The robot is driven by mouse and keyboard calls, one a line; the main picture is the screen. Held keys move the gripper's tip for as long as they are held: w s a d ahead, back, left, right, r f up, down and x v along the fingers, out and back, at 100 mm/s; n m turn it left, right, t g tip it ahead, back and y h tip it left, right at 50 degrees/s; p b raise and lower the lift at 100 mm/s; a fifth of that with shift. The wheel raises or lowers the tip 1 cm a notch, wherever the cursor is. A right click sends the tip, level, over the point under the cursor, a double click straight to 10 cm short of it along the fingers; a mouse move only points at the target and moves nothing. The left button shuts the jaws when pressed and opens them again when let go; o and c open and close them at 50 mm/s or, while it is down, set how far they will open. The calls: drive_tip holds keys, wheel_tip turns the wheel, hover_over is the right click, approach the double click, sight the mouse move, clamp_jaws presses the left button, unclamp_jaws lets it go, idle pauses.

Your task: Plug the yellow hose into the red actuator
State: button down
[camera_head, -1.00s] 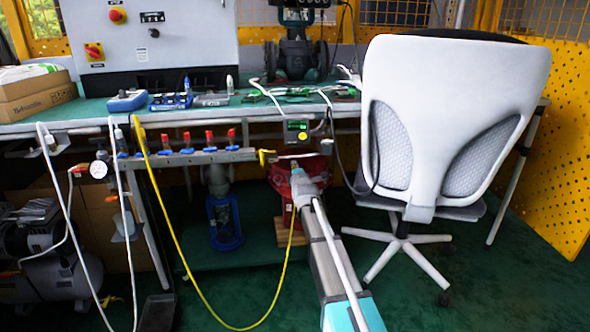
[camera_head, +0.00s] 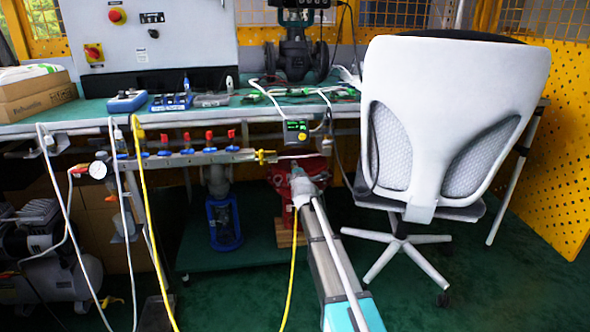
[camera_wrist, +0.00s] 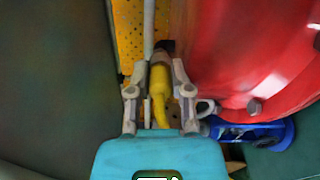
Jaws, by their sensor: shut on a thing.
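The red actuator (camera_wrist: 250,50) fills the right of the wrist view, close beside the right finger. In the head view the red actuator (camera_head: 281,178) stands under the bench, partly hidden by my arm.
A white office chair (camera_head: 440,120) stands close to the right of my arm. The bench (camera_head: 60,125) runs above the actuator. The manifold with red and blue valves (camera_head: 190,155) is at left, and a blue valve device (camera_head: 223,220) stands below it.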

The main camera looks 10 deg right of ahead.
drive_tip(key=shift+w, duration=0.2)
drive_tip(key=shift+c, duration=2.3)
unclamp_jaws()
drive_tip(key=s, duration=1.2)
